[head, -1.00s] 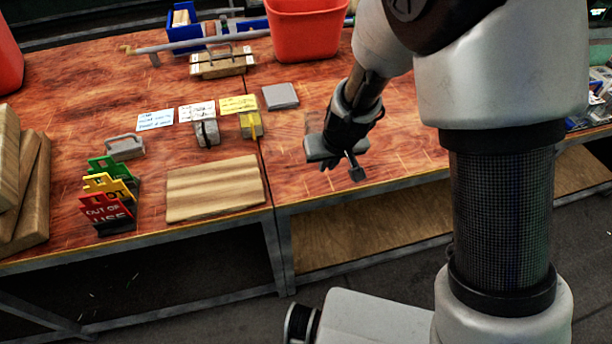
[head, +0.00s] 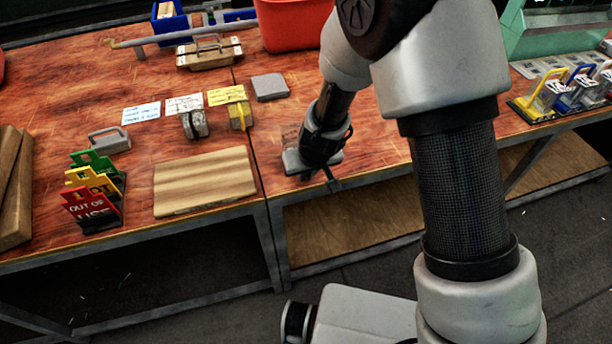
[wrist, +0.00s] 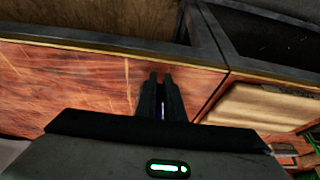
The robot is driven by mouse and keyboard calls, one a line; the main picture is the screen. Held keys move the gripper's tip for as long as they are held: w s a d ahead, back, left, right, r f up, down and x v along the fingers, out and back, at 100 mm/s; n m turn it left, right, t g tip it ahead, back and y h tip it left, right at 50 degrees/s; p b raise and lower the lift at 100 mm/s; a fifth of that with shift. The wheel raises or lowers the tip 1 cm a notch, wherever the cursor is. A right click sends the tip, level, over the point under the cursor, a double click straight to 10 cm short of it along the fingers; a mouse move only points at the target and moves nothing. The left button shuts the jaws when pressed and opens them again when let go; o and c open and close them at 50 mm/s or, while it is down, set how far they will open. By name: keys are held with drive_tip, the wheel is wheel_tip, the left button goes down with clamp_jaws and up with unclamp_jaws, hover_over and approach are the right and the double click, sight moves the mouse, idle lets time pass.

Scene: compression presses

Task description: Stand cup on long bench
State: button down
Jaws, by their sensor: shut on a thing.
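My gripper (head: 333,180) is low over the front part of the right-hand section of the long red-brown wooden bench (head: 375,130). In the wrist view, its two dark fingers (wrist: 160,85) are almost together, with a thin bluish strip between them. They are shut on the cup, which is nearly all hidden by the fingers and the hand. The cup's shape and whether it touches the bench cannot be told. The wrist view also shows the bench top (wrist: 60,90) and its front metal edge beyond the fingertips.
A red bin (head: 295,25) is behind.

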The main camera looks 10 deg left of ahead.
drive_tip(key=shift+f, duration=0.15)
drive_tip(key=shift+f, duration=0.15)
drive_tip(key=c, duration=1.9)
unclamp_jaws()
drive_tip(key=shift+o, duration=0.2)
